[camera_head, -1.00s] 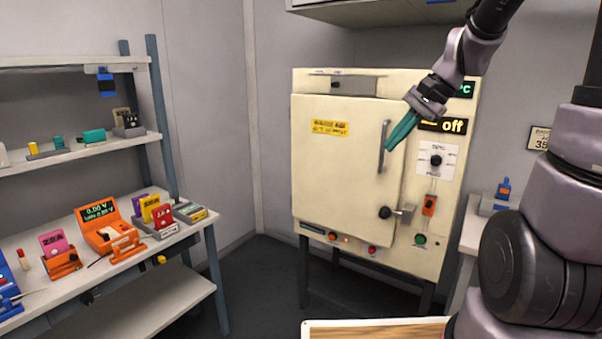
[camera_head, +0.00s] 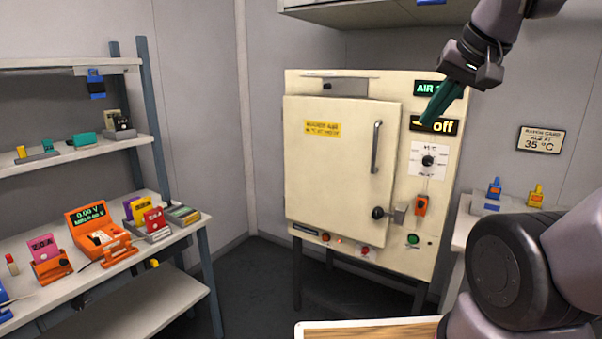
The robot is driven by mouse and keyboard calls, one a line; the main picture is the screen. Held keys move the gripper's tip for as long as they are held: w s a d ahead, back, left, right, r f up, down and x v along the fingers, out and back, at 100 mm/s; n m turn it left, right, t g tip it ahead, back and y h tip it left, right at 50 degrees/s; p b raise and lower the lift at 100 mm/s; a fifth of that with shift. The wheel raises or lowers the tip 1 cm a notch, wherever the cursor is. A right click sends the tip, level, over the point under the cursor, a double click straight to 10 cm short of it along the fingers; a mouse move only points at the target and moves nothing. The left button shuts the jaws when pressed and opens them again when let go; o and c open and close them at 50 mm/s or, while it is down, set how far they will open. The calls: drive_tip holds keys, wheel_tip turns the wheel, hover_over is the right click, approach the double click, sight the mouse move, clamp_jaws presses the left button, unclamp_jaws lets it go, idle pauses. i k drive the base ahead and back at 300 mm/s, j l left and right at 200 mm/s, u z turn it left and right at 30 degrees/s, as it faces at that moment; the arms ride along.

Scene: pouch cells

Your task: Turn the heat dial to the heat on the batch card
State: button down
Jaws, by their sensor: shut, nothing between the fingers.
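The heat dial (camera_head: 428,161) is a small black knob on a white scale plate, on the right-hand panel of the cream oven (camera_head: 340,170). Its pointer setting is too small to read. The display (camera_head: 434,125) above it reads "off", with its left end covered by my gripper. The batch card (camera_head: 541,140) hangs on the wall right of the oven and reads 35 °C. My gripper (camera_head: 430,119) has green fingers, shut and empty, in front of the display and above the dial, apart from the dial.
The oven door is closed, with a long handle (camera_head: 376,147) and a black latch knob (camera_head: 378,212). An orange switch (camera_head: 421,205) and a green button (camera_head: 413,239) sit below the dial. A bench (camera_head: 95,255) with coloured devices stands left; a small side table (camera_head: 462,226) stands right.

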sight(428, 160)
drive_tip(key=l+u, duration=0.1)
drive_tip(key=l, duration=0.7)
drive_tip(key=l+u, duration=0.15)
drive_tip(key=l, duration=0.65)
drive_tip(key=k+l+u, duration=0.1)
drive_tip(key=l, duration=0.7)
